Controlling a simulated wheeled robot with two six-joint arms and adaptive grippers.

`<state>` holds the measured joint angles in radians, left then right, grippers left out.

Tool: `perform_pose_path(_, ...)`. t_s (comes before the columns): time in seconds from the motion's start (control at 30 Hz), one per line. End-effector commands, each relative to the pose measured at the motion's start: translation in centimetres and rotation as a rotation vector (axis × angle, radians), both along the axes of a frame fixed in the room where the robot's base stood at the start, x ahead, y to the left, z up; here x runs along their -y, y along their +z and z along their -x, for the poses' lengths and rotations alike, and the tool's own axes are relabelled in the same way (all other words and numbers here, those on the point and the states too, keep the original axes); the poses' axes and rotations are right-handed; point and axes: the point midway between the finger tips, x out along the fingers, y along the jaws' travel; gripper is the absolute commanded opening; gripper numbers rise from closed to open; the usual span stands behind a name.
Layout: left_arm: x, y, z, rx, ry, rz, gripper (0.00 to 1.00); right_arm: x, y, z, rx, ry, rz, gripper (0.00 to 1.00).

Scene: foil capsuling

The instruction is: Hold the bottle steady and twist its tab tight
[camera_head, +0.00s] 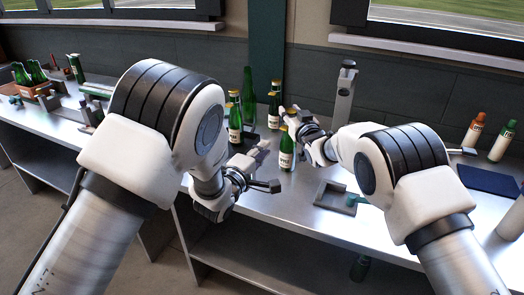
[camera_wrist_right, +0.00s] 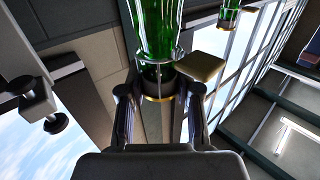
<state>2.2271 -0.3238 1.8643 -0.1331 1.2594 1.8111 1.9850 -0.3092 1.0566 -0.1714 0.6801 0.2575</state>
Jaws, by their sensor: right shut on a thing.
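A green bottle (camera_head: 286,162) with a cream label and a gold-coloured top stands upright on the metal bench. My right gripper (camera_head: 291,121) is at the bottle's top, with its fingers partly hidden in the head view. In the right wrist view the bottle neck (camera_wrist_right: 155,45) and its gold rim lie between the fingers of my right gripper (camera_wrist_right: 158,98), which is shut on the top. A thin wire-like loop and a small tan piece (camera_wrist_right: 200,66) show beside the neck. My left gripper (camera_head: 268,166) is open, low at the bottle's left side; contact cannot be told.
Several green bottles (camera_head: 235,124) stand just behind and left. A grey upright stand (camera_head: 345,95) is behind my right gripper. A shallow grey tray (camera_head: 333,207) lies to the right. A crate of bottles (camera_head: 36,91) is far left; orange- and green-capped white bottles (camera_head: 472,134) are far right.

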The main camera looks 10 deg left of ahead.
Motion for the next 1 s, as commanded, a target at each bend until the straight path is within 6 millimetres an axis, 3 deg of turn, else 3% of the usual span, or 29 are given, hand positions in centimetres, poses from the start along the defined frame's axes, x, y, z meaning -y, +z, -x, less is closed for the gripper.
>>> perform_pose_path(0.27,0.0,0.0,0.0,0.0,0.0,0.0,0.17,0.0,0.0,0.0,0.001,0.0,0.0,0.0)
perform_pose_path(0.3,0.0,0.0,0.0,0.0,0.0,0.0,0.17,0.0,0.0,0.0,0.001,0.0,0.0,0.43)
perform_pose_path(0.37,0.0,0.0,0.0,0.0,0.0,0.0,0.17,0.0,0.0,0.0,0.001,0.0,0.0,0.62)
perform_pose_path(0.77,0.0,0.0,0.0,0.0,0.0,0.0,0.17,0.2,0.0,0.4,0.0,0.0,0.001,0.62)
perform_pose_path(1.0,0.0,0.0,0.0,0.0,0.0,0.0,0.17,1.8,0.0,4.3,-0.002,0.0,0.003,0.62)
